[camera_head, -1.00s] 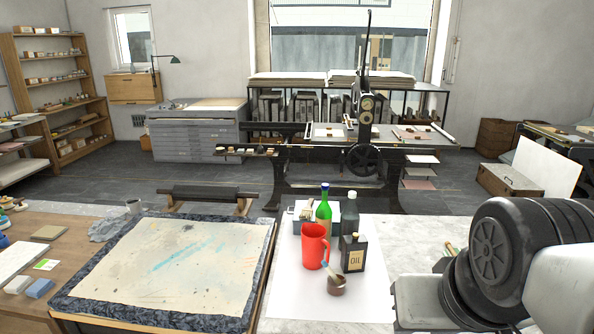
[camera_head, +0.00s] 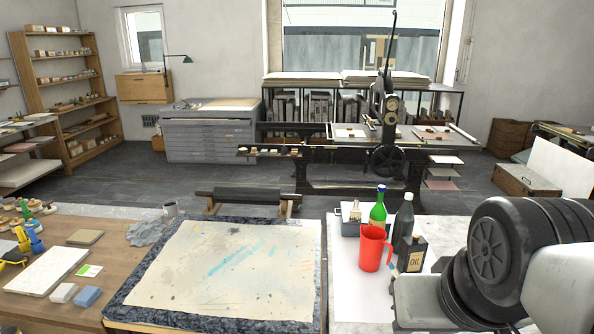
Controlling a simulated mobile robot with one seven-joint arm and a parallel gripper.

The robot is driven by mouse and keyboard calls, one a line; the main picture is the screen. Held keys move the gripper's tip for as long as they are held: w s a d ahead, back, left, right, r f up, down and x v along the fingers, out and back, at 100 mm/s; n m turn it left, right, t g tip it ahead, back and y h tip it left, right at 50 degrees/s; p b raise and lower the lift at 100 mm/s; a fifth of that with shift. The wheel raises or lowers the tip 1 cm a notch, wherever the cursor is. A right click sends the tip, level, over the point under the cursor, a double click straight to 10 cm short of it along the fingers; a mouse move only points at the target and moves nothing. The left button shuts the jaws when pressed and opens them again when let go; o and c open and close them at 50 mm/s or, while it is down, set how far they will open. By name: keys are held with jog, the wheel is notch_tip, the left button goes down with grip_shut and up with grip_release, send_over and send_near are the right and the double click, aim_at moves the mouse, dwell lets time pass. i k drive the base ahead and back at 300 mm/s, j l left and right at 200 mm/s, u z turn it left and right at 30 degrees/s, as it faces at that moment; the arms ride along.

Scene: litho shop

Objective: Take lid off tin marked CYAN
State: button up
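I cannot make out a tin marked CYAN. Several small round items, perhaps tins (camera_head: 10,204), stand at the far left edge of the wooden table, too small for any label to be read. My gripper is out of view; only a dark and pale part of my arm fills the lower right.
A stone slab with a stained sheet (camera_head: 225,265) covers the middle of the table. To its right stand a red jug (camera_head: 371,249), a green bottle (camera_head: 378,212), a dark bottle (camera_head: 403,222) and an OIL can (camera_head: 414,255). A white slab (camera_head: 46,270) and blue block (camera_head: 87,296) lie left.

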aim_at(31, 223)
jog(key=j, duration=9.35)
